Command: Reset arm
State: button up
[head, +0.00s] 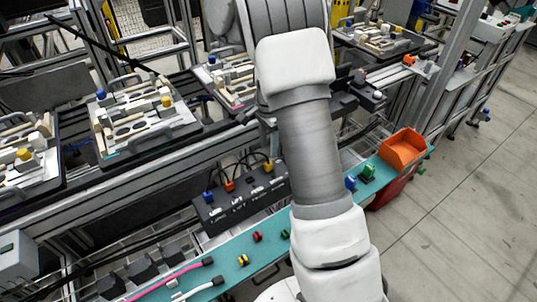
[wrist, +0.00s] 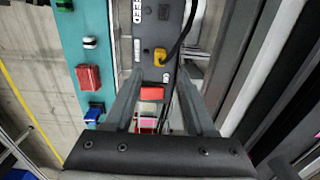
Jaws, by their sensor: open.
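My arm fills the middle of the head view and hides part of the line behind it. My gripper cannot be made out in the head view. In the wrist view my gripper (wrist: 158,80) is open, with its two fingers spread apart and no object seen held. Beyond the fingers is a dark connector box (wrist: 148,40) with a yellow plug (wrist: 160,57). A red piece (wrist: 152,93) shows between the fingers; I cannot tell how far it is from them. The dark box also shows in the head view (head: 238,208), left of my arm.
A teal shelf (head: 222,262) with small coloured connectors runs along the front; it also shows in the wrist view (wrist: 70,38). An orange bin (head: 403,148) stands at its right end. Pallet fixtures (head: 145,115) line the conveyor behind. Open floor (head: 470,200) lies right.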

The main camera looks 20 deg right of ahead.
notch_tip(320, 180, up, 11)
jog(key=p, duration=0.2)
jog(key=s+a+r+n+t+p, duration=0.1)
jog(key=s+a+r+n, duration=0.25)
jog(key=s+r, duration=0.35)
jog(key=s+a+r+n+t+p, duration=0.25)
jog(key=s+r+n, duration=0.2)
jog(key=r, duration=0.35)
jog(key=s+a+r+n+t+p, duration=0.1)
jog(key=s+a+r+n, duration=0.1)
jog(key=s+n, duration=0.2)
jog(key=s+a+r+n+t+p, duration=0.1)
jog(key=s+a+r+n, duration=0.1)
jog(key=s, duration=0.9)
jog(key=shift+a+r+n, duration=0.15)
jog(key=shift+r+n, duration=0.35)
jog(key=shift+n, duration=0.4)
